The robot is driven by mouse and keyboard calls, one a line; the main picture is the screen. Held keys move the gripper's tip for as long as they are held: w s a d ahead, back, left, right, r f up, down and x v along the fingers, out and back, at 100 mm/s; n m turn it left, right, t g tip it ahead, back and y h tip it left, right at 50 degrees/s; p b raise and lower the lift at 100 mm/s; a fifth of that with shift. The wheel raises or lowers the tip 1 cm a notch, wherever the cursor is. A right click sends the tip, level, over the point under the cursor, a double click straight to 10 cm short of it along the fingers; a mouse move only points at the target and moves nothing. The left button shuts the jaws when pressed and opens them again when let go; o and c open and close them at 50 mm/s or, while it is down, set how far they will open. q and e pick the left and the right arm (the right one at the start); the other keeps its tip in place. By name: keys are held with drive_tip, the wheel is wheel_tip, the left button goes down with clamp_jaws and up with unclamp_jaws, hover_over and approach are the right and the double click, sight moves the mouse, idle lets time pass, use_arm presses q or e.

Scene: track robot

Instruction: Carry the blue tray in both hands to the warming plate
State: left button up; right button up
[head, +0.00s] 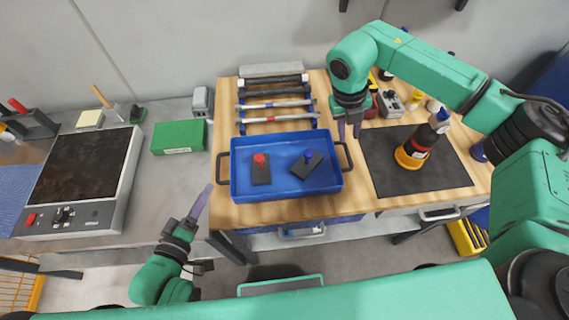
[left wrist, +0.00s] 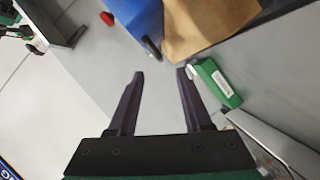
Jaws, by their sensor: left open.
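The blue tray (head: 277,149) sits on the wooden bench top, with a black handle at each end. It holds two dark blocks, one with a red knob (head: 260,160) and one with a blue knob (head: 308,154). The warming plate (head: 84,172), dark-topped with a grey control front, stands at the far left. My left gripper (head: 203,197) is open and empty, left of the tray's left handle and apart from it. In the left wrist view the tray (left wrist: 131,16) and its handle (left wrist: 152,47) lie beyond the open fingers (left wrist: 159,73). My right gripper (head: 349,133) is open above the tray's right handle (head: 346,157).
A green box (head: 179,137) lies on the grey counter between plate and tray. A rack with rods (head: 277,104) stands behind the tray. A dark mat (head: 440,178) with a bottle (head: 421,145) is to the right. Counter in front of the green box is clear.

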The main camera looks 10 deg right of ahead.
sight(218, 167)
use_arm(q)
drive_tip(key=x, duration=0.9)
drive_tip(key=shift+w+r, duration=0.1)
drive_tip(key=shift+w, duration=0.05)
use_arm(e)
drive_tip(key=x, duration=0.9)
drive_tip(key=shift+s+a+f, duration=0.1)
drive_tip(key=shift+s+f, duration=0.05)
drive_tip(key=shift+s, duration=0.1)
use_arm(q)
drive_tip(key=shift+w+d, duration=0.2)
drive_tip(key=shift+w, duration=0.25)
use_arm(e)
drive_tip(key=shift+w+f, duration=0.1)
drive_tip(key=shift+f, duration=0.35)
use_arm(q)
drive_tip(key=shift+s, duration=0.1)
drive_tip(key=shift+a, duration=0.1)
use_arm(e)
drive_tip(key=shift+r, duration=0.1)
use_arm(q)
drive_tip(key=shift+s, duration=0.1)
drive_tip(key=shift+c, duration=1)
use_arm(e)
drive_tip(key=shift+c, duration=0.9)
use_arm(q)
clamp_jaws()
use_arm(e)
clamp_jaws()
